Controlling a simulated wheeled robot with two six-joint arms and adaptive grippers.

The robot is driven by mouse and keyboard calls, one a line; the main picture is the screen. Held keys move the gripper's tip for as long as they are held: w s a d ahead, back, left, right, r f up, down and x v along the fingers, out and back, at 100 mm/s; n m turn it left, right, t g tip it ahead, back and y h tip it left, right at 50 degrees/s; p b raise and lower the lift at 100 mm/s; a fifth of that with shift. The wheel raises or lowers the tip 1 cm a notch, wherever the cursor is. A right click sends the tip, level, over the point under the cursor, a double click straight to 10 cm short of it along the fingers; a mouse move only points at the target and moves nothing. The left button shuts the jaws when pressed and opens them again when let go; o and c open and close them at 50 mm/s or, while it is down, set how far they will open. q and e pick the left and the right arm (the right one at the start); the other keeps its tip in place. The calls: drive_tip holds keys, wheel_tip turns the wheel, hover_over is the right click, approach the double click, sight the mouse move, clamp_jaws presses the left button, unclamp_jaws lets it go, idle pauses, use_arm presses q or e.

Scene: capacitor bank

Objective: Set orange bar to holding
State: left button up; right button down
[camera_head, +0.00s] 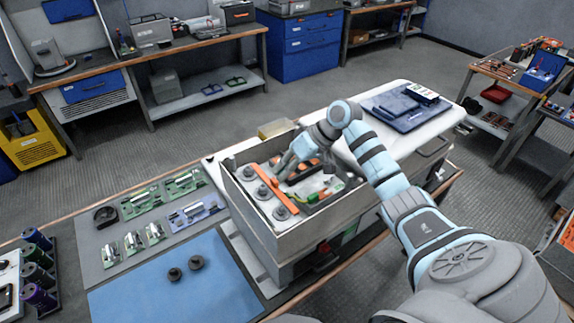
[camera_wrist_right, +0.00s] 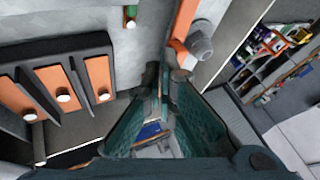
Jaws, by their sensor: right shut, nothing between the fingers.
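A long orange bar (camera_head: 274,188) lies diagonally inside the open grey cabinet (camera_head: 262,228), beside a row of dark round posts (camera_head: 282,213) on a pale panel. My right gripper (camera_head: 281,168) reaches down into the cabinet near the bar's far part. In the wrist view the right gripper's fingertips (camera_wrist_right: 166,74) are together with nothing between them. Part of an orange bar (camera_wrist_right: 180,38) shows just beyond them, with a grey round post (camera_wrist_right: 200,46) beside it. Whether the fingers touch the bar cannot be told. My left gripper is not in view.
Short orange strips (camera_wrist_right: 98,76) with white pins sit on a dark block in the cabinet, left in the wrist view. The cabinet walls stand close around the gripper.

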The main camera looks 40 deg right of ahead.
drive_tip(key=d, duration=0.4)
drive_tip(key=shift+s+d+r, duration=0.1)
drive_tip(key=shift+d, duration=0.15)
drive_tip(key=v, duration=0.9)
drive_tip(key=shift+r, duration=0.3)
drive_tip(key=shift+s, duration=0.1)
